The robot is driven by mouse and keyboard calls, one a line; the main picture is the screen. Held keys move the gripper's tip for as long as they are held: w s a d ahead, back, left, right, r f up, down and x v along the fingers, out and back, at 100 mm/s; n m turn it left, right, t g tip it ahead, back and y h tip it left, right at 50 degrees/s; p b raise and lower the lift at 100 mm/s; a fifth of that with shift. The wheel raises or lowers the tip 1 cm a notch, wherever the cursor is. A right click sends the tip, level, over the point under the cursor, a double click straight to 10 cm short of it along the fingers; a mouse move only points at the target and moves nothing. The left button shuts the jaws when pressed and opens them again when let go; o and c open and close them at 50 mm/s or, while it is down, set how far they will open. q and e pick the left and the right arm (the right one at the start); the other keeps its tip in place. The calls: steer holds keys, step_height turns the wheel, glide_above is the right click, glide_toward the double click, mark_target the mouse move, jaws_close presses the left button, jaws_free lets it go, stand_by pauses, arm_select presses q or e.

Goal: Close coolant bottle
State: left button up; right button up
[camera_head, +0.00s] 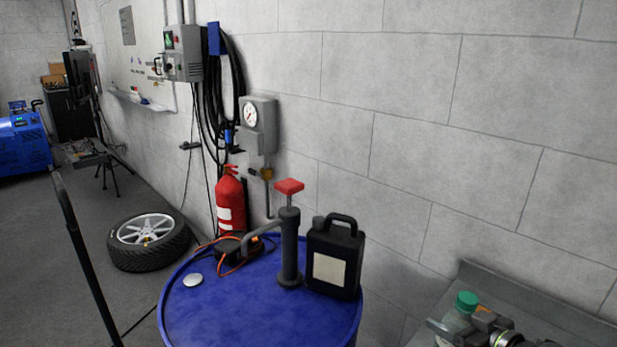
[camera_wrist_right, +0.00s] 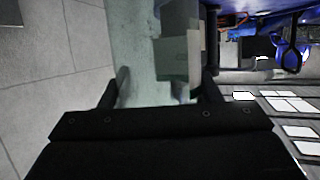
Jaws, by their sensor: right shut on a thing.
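The clear coolant bottle (camera_head: 453,322) stands at the lower right of the head view. Its green cap (camera_head: 466,301) sits at its top; I cannot tell if it is tight. My right gripper (camera_head: 462,325) is at the bottle's body, below the cap, and is shut on it. In the right wrist view, the two dark fingers (camera_wrist_right: 160,92) stand on either side of a pale, see-through body, which looks like the bottle (camera_wrist_right: 140,65). The lower part of the bottle is hidden. My left gripper is not in view.
A grey bench (camera_head: 520,290) runs along the wall at lower right. Left of it, a blue drum (camera_head: 220,310) carries a hand pump (camera_head: 289,245) and a black jug (camera_head: 345,240). A tyre (camera_head: 150,240) lies on the floor. A dark bar (camera_head: 85,255) rises at left.

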steer(key=s+a+r+n+g+y, duration=0.3)
steer(key=s+a+n+y, duration=0.3)
steer(key=s+a, duration=0.5)
steer(key=shift+a+n+g, duration=0.15)
steer(key=shift+n+g, duration=0.15)
steer(key=shift+g, duration=0.5)
steer(key=shift+s, duration=0.1)
steer(key=w+a+f+n+g+y, duration=0.1)
steer(key=a+n+g, duration=0.3)
steer(key=a, duration=0.3)
steer(key=w+a+f+n+g+y, duration=0.1)
steer(key=a+n+g+y, duration=0.1)
steer(key=a+n+g, duration=0.2)
steer(key=shift+a+g, duration=0.6)
steer(key=shift+a, duration=1.3)
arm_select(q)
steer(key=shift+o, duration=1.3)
arm_select(e)
jaws_close()
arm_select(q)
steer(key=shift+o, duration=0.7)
